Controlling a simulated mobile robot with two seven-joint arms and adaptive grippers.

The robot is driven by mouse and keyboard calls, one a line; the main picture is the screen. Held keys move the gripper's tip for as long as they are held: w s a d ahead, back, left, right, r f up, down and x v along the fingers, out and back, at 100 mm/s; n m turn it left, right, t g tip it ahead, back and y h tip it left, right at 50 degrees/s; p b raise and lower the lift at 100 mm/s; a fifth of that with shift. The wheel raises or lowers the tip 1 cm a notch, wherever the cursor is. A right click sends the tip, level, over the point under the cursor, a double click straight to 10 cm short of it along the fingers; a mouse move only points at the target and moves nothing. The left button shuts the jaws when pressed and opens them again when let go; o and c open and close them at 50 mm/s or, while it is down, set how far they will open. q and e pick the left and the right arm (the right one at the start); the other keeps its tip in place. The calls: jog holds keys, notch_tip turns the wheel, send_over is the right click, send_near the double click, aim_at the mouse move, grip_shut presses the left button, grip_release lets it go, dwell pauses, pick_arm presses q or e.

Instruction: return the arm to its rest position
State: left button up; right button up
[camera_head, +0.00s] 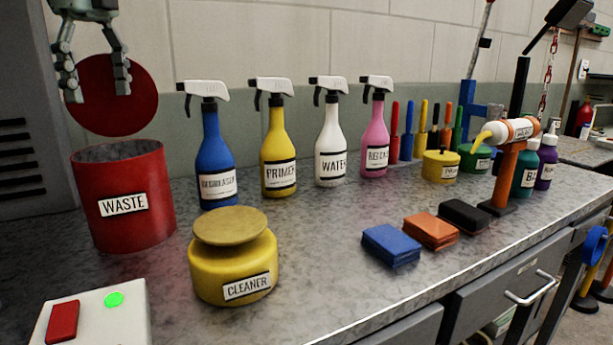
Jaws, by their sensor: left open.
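My left gripper (96,82) is at the top left of the head view, its fingers pointing down and spread apart. It is open, with no object visibly held between the fingers. It hangs above the red bin labelled WASTE (150,225) and in front of a round dark red disc (120,110), which seems to be the bin's lid. I cannot tell whether the fingers touch the disc. My right gripper is not in view.
Spray bottles in blue (205,150), yellow (279,150), white (330,145) and pink (376,140) stand along the back. A yellow CLEANER jar (222,275) and a white box with a red switch (75,325) are in front. Blue, orange and black blocks (391,245) lie right of centre.

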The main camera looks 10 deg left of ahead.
pick_arm(q)
notch_tip(320, 180, down, 8)
jog(key=shift+r, duration=2.2)
